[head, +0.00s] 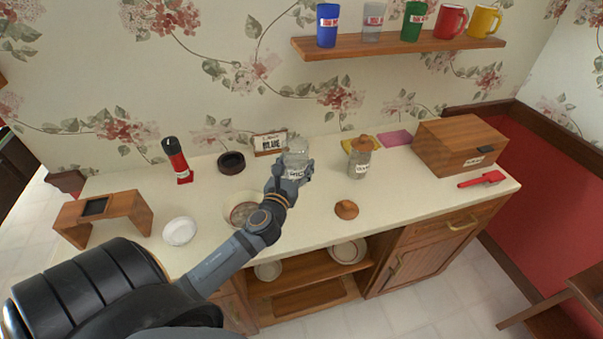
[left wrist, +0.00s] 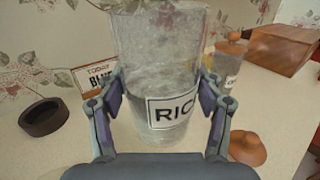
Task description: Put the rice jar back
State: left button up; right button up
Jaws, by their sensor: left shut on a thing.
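The rice jar (head: 296,157) is a clear glass jar with a white label. In the left wrist view the jar (left wrist: 158,60) stands upright between the fingers, and its label reads "RIC". My left gripper (head: 292,176) is shut on it, at the back middle of the counter. The left wrist view shows the two fingers (left wrist: 162,110) on either side of the jar. No lid shows on it. I cannot tell whether its base touches the counter. A round brown wooden lid (head: 346,209) lies on the counter to the right. My right gripper is not in view.
A second labelled jar with a wooden lid (head: 360,158) stands right of the rice jar, near a wooden box (head: 461,146). A small sign (head: 269,143) and dark round dish (head: 231,163) stand left. A bowl (head: 240,208) is partly behind my arm. A shelf (head: 395,43) holds cups.

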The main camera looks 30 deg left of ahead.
pick_arm(q)
jog(key=w, duration=0.1)
jog(key=w+a+f, duration=0.1)
jog(key=w, duration=0.1)
jog(key=shift+w+a+f, duration=0.1)
jog(key=w+f+b, duration=0.1)
jog(key=f, duration=0.1)
jog(key=w+a+f+b, duration=0.1)
jog(key=f+b, duration=0.1)
jog(key=f, duration=0.1)
jog(key=w+f+b, duration=0.1)
jog(key=w+f, duration=0.1)
jog(key=f, duration=0.1)
jog(key=shift+a+f, duration=0.25)
jog(key=shift+a, duration=0.1)
jog(key=shift+f+b, duration=0.2)
jog(key=shift+b, duration=0.1)
jog(key=shift+f, duration=0.1)
jog(key=o, duration=1.7)
jog(key=shift+f, duration=0.1)
jog(key=shift+o, duration=0.2)
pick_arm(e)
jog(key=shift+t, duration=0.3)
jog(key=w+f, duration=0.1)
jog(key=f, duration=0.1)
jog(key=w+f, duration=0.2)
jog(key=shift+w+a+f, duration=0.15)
